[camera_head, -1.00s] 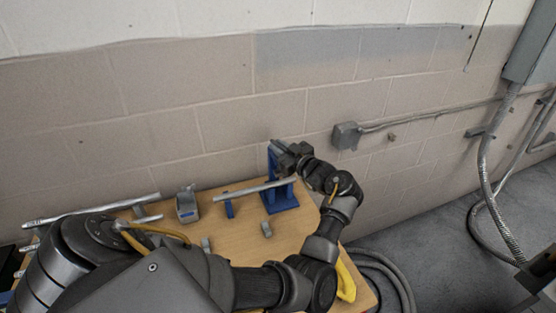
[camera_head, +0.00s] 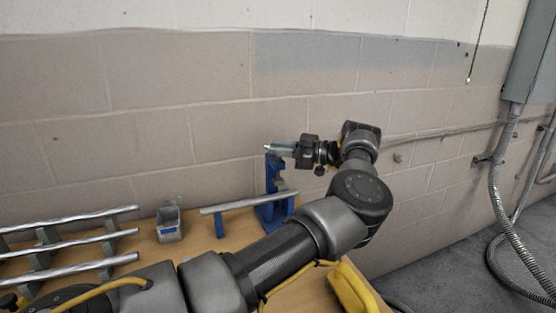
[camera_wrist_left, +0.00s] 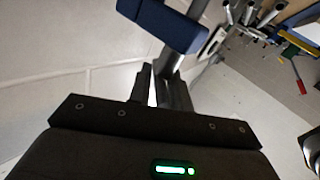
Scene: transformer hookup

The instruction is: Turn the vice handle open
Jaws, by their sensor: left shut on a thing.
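The blue vice (camera_head: 272,212) stands at the far edge of the wooden bench, with a grey pipe (camera_head: 235,204) lying across it. My left gripper (camera_head: 276,149) is level at the top of the vice, coming in from the right side. In the left wrist view, its two dark fingers (camera_wrist_left: 163,88) are close together just below a blue block of the vice (camera_wrist_left: 163,22). They are shut on the vice handle, a grey bar (camera_wrist_left: 172,60) partly hidden between the fingers and behind the block. My right gripper is in neither view.
Several pipes (camera_head: 70,242) lie on a rack at the bench's left. A small grey bin (camera_head: 170,224) stands between rack and vice. A yellow object (camera_head: 352,288) is at the right edge. The block wall is close behind the bench.

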